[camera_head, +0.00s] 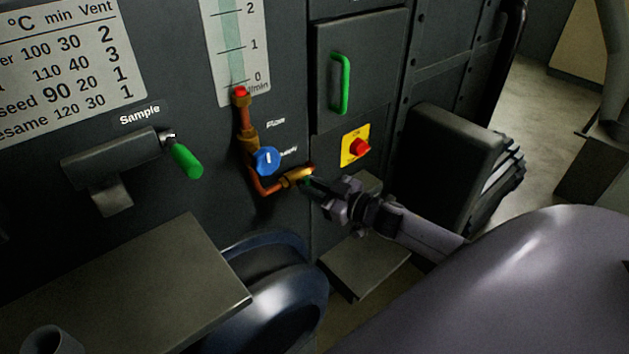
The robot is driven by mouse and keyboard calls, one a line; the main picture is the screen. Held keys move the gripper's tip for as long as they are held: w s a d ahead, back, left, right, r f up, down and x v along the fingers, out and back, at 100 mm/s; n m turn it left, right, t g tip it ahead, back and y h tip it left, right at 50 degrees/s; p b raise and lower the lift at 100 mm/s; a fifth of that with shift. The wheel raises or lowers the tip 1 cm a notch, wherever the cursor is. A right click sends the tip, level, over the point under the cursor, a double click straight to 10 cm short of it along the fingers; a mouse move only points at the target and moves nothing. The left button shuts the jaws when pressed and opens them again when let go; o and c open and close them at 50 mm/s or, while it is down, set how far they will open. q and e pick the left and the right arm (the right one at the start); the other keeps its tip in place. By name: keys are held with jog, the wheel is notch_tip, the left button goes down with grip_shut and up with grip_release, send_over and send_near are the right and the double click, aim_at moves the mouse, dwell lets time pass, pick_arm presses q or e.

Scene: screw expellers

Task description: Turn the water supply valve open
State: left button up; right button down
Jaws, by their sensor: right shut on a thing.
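The water supply line is a copper pipe on the dark machine panel, with a brass valve (298,176) at its lower right end. A small bit of green handle (307,182) shows at this valve, mostly hidden by my right gripper. My right gripper (313,187) reaches in from the right and is shut on that handle. The exact angle of the handle cannot be told. A blue knob (267,160) sits on the pipe just above and left of the valve, apart from my gripper. My left gripper is not in view.
A flow gauge (235,45) rises above the pipe. A green-handled sample lever (186,161) is at left. A red knob on a yellow plate (356,147) and a door with a green handle (341,84) are close above my gripper. A grey ledge (150,285) juts out lower left.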

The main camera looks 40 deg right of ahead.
jog(key=n+h+p, duration=0.1)
jog(key=n+p, duration=0.1)
jog(key=n, duration=0.1)
jog(key=a+n+g+h+p, duration=0.1)
jog(key=n+p, duration=0.1)
jog(key=n, duration=0.2)
jog(key=shift+s+a+f, duration=0.1)
jog(key=shift+a+f, duration=0.1)
jog(key=shift+a+f+n+h+p, duration=0.15)
jog(key=shift+n+h+p, duration=0.3)
jog(key=shift+n, duration=0.65)
jog(key=shift+f+n+h, duration=0.2)
jog(key=shift+n+h, duration=0.15)
jog(key=shift+n, duration=0.4)
jog(key=shift+f+n+h, duration=0.15)
jog(key=shift+n+h, duration=0.15)
jog(key=shift+n, duration=0.45)
jog(key=c, duration=1.1)
grip_release()
jog(key=shift+o, duration=0.2)
jog(key=v, duration=0.7)
